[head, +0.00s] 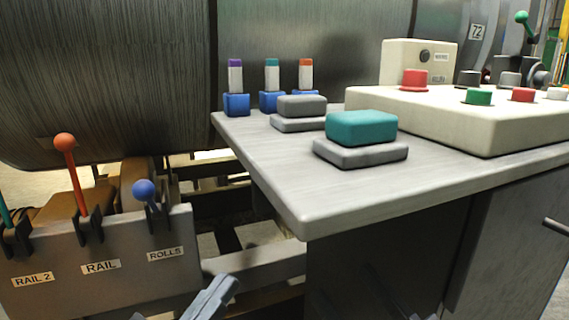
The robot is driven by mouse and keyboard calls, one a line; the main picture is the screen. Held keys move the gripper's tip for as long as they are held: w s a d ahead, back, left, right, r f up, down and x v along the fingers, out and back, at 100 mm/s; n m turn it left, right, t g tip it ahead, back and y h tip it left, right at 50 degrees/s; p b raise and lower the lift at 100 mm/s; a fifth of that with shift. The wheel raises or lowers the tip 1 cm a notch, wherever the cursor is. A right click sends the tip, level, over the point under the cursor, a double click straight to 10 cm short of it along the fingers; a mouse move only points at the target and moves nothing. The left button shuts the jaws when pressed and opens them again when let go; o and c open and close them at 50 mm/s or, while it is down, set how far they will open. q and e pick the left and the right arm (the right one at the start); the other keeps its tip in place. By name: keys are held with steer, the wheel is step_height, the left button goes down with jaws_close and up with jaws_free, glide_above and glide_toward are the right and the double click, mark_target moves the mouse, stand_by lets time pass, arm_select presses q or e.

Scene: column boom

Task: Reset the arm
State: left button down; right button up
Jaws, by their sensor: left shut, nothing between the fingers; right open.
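My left gripper (216,294) is at the bottom edge, left of centre, shut and empty, below the table's front corner and right of the lever panel. My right gripper (426,316) barely shows at the bottom edge; its fingertips are apart. No label reading "arm" is legible. A teal push button (362,127) on a grey base sits on the table, with a grey push button (302,106) behind it. The cream control box (455,115) carries red, green, red and white buttons. Neither gripper touches a control.
The grey table (270,170) has a projecting front corner. At left, a panel (110,265) labelled RAIL 2, RAIL and ROLLS carries an orange-knobbed lever (67,165), a blue-knobbed lever (146,192) and a teal one. Blue-based switches (237,100) stand at the back. A large cylinder (105,70) lies behind.

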arm_select(q)
steer(key=s+a+r+n+g+y+p, duration=0.1)
steer(key=s+a+n+g+y+p, duration=0.3)
steer(key=p, duration=2.8)
steer(key=s+a+g+y, duration=0.1)
steer(key=a+g+y, duration=0.1)
steer(key=g+y, duration=0.2)
steer(key=shift+a+r+y, duration=0.2)
steer(key=shift+r+y, duration=0.2)
arm_select(e)
steer(key=s+d+r+m+g+h, duration=0.2)
steer(key=s+d+m+g+h, duration=0.2)
steer(key=g+h, duration=0.4)
steer(key=shift+s+d+h, duration=0.4)
steer(key=shift+s+d, duration=0.15)
steer(key=shift+d, duration=0.55)
arm_select(q)
steer(key=shift+w, duration=0.1)
arm_select(e)
steer(key=shift+r, duration=0.15)
